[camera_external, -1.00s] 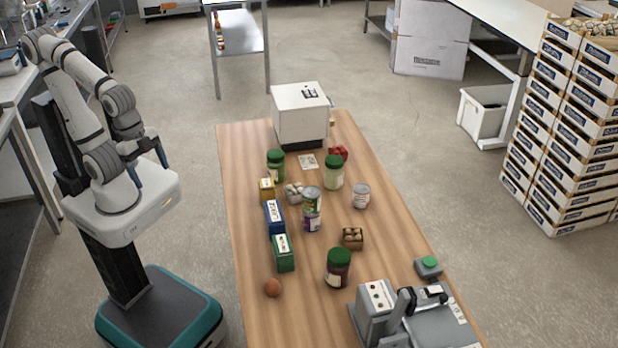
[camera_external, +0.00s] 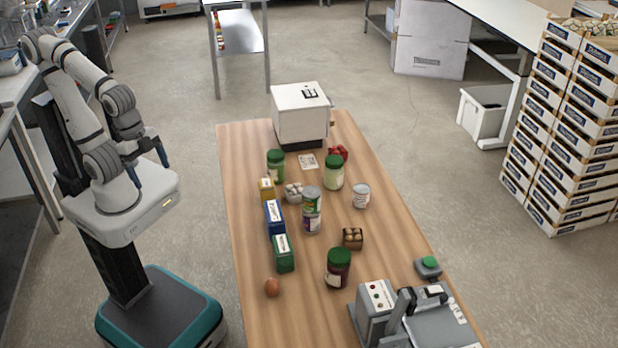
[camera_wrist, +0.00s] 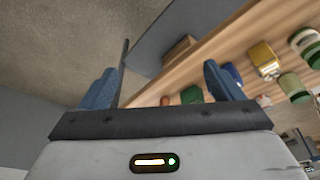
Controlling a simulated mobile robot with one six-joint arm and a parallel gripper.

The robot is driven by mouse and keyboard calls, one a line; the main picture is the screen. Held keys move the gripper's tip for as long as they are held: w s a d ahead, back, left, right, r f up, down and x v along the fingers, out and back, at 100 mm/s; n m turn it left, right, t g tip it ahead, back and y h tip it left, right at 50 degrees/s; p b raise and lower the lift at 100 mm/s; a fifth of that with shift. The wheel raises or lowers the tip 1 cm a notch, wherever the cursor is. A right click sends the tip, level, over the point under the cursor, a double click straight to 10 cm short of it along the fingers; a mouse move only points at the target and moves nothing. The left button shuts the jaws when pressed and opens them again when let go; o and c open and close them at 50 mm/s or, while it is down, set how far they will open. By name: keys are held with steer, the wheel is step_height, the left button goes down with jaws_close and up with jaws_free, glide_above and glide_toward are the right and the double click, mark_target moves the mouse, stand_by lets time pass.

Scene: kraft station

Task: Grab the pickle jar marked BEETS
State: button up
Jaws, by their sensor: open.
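Three green-lidded jars stand upright on the wooden table. The one nearest the front (camera_external: 338,268) has dark red contents. Two with paler green contents stand further back, one at the left (camera_external: 275,166) and one at the right (camera_external: 333,173). I cannot read their labels, so I cannot tell for certain which says BEETS. My gripper (camera_external: 148,165) is open and empty beside the table's left edge, well away from the jars. In the wrist view its blue fingers (camera_wrist: 160,88) are spread, with the table and several items tilted beyond them.
Blue (camera_external: 273,217), green (camera_external: 284,253) and yellow (camera_external: 266,190) boxes line the left of the table. Tall (camera_external: 312,208) and small (camera_external: 361,196) cans stand mid-table. An egg (camera_external: 272,287), a small crate (camera_external: 352,238) and a grey machine (camera_external: 405,318) are nearer the front. A white box (camera_external: 300,112) stands behind.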

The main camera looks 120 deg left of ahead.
steer(key=w+r, duration=0.3)
steer(key=w, duration=0.7)
steer(key=p, duration=0.1)
glide_above(339, 265)
steer(key=s+d, duration=0.2)
steer(key=s, duration=1.3)
step_height(339, 265, down, 6)
steer(key=r, duration=0.1)
steer(key=shift+t, duration=0.5)
steer(key=w+a+f, duration=0.1)
steer(key=w+f, duration=0.2)
steer(key=w+a+f, duration=0.2)
steer(key=w+f, duration=0.1)
steer(key=w+a+f, duration=0.1)
steer(key=w+f, duration=0.2)
steer(key=w, duration=0.1)
steer(key=shift+a+f+p, duration=0.15)
steer(key=shift+a+p, duration=0.05)
steer(key=shift+p, duration=0.2)
steer(key=shift+w+p+x, duration=0.15)
steer(key=shift+p+x, duration=0.75)
steer(key=shift+x, duration=1.2)
steer(key=shift+w+p+x, duration=0.1)
steer(key=shift+p+x, duration=0.75)
steer(key=shift+x, duration=1.25)
steer(key=shift+a, duration=0.15)
steer(key=shift+c, duration=0.6)
steer(key=c, duration=1.2)
steer(key=shift+w, duration=0.1)
steer(key=shift+c, duration=0.6)
